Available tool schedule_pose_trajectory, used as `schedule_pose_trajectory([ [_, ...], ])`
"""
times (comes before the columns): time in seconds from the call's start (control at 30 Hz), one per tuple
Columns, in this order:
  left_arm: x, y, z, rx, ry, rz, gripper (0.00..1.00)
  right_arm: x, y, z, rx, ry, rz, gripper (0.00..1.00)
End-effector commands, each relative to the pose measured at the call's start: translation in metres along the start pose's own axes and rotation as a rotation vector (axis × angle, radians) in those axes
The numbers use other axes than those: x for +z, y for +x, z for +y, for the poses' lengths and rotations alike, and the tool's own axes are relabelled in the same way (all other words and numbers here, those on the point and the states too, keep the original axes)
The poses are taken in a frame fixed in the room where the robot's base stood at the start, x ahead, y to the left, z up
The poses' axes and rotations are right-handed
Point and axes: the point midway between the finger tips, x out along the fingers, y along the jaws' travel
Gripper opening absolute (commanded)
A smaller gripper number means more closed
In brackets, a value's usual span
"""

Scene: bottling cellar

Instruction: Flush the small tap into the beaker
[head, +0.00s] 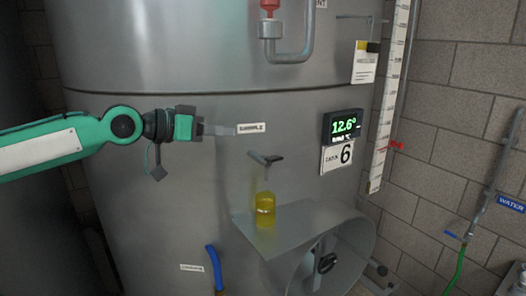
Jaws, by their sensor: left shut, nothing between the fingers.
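The small tap (266,158) sticks out of the front of a steel tank, below a "SAMPLE" label (251,128). Its dark handle lies roughly crosswise. The beaker (265,210) stands upright below the tap and looks yellow, as if filled with yellow liquid. I cannot make out a stream between tap and beaker. My left gripper (226,130) is shut and empty, up and to the left of the tap, its fingertips close to the label in the picture. My right gripper is not in view.
The beaker stands on a metal ledge (318,217) by a round manway with a dark handle (325,262). A display reading 12.6 (343,125) and a number 6 card (338,156) are right of the tap.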

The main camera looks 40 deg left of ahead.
Motion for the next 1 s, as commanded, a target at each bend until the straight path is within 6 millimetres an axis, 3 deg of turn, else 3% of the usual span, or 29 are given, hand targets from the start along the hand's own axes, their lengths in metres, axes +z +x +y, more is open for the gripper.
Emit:
schedule_pose_trajectory([
  [1.0, 0.0, 0.06, 0.002, 0.007, 0.002, -0.007, 0.0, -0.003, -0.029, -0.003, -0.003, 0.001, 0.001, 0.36],
])
